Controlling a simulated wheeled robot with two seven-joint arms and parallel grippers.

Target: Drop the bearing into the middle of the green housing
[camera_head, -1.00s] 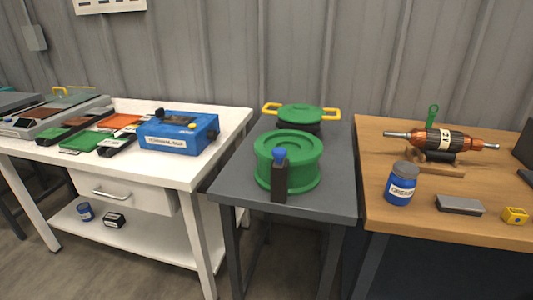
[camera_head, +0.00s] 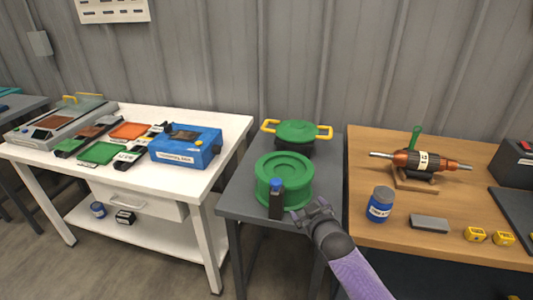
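The green housing (camera_head: 297,198) is a round, ribbed drum standing upright on the grey table, with a recessed round top. I cannot make out a bearing in the view. My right gripper (camera_head: 306,212), on a purple arm from the bottom, is just right of the housing's lower front side. Its fingers are small and dark, so I cannot tell whether they are open, shut or holding anything. My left gripper is not in view.
A black block with a blue knob (camera_head: 276,185) stands before the housing. Behind is a green lid with yellow handles (camera_head: 297,131). The wooden bench at right holds a copper rotor (camera_head: 425,162), a blue jar (camera_head: 380,207), a grey block (camera_head: 429,223) and yellow blocks (camera_head: 475,234).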

